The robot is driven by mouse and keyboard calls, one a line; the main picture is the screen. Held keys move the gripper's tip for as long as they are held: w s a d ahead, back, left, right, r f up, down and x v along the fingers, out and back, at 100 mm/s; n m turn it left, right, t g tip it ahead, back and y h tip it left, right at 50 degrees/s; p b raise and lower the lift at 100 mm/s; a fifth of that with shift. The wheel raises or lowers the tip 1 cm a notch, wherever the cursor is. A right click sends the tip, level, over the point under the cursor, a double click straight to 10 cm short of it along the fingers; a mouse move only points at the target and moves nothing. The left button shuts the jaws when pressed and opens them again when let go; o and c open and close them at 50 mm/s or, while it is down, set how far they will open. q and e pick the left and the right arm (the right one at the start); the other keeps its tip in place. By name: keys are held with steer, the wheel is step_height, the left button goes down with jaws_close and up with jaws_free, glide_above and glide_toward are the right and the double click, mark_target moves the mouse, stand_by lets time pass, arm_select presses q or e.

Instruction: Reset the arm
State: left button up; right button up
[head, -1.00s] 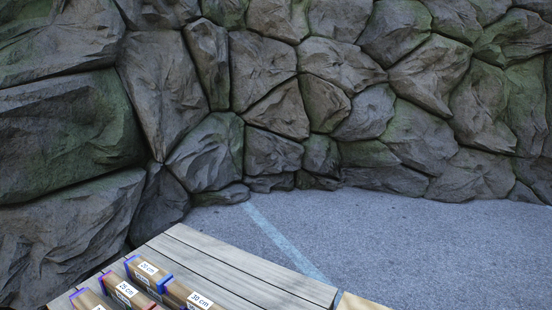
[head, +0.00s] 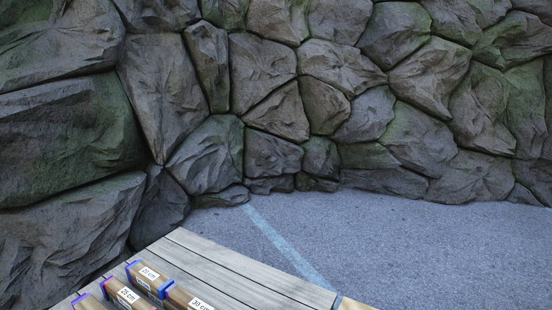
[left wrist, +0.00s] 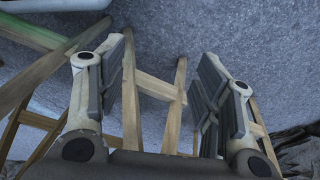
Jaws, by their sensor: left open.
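My left gripper (left wrist: 165,95) shows in the left wrist view with its two fingers wide apart. Nothing is between the fingertips except the view of a wooden frame and grey ground behind. My right gripper is in neither view. The head view shows no arm of mine.
A stone wall (head: 270,110) stands behind grey paving (head: 420,240). Wooden bars (left wrist: 178,110) lie beyond the gripper.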

arm_select(q)
steer(key=s+a+f+g+p, duration=0.1)
steer(key=s+a+f, duration=0.1)
steer(key=s+f, duration=0.8)
steer(key=s, duration=0.4)
steer(key=shift+s+a+f+p, duration=0.2)
steer(key=shift+a+f+p, duration=0.05)
steer(key=shift+a+p, duration=0.05)
